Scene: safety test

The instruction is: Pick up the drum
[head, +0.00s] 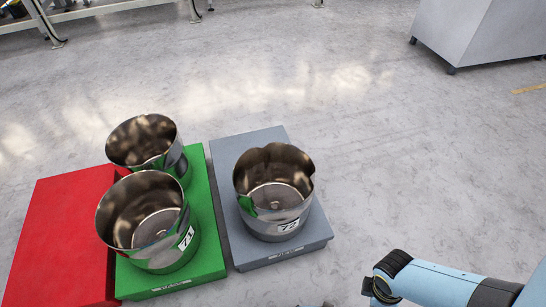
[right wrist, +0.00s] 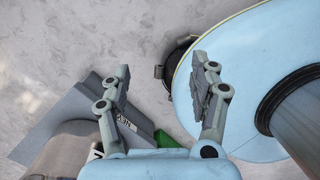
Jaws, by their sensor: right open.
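Three shiny metal drums stand upright and open-topped in the head view. One drum (head: 285,226), with a number label on its front, is on a grey platform (head: 233,150). A front drum (head: 165,257), labelled 71, and a rear drum (head: 122,150) stand on a green platform (head: 206,250). My right gripper (right wrist: 161,66) is open and empty in the right wrist view, with floor between its fingers. Beyond it at lower left are part of a drum (right wrist: 68,148) and the grey platform (right wrist: 75,107), apart from the fingers. My left gripper is not in view.
A bare red platform (head: 62,235) adjoins the green one on the left. A grey cabinet on feet (head: 480,35) stands at the back right, and a metal frame (head: 85,12) at the back left. The floor (head: 400,150) right of the grey platform is clear.

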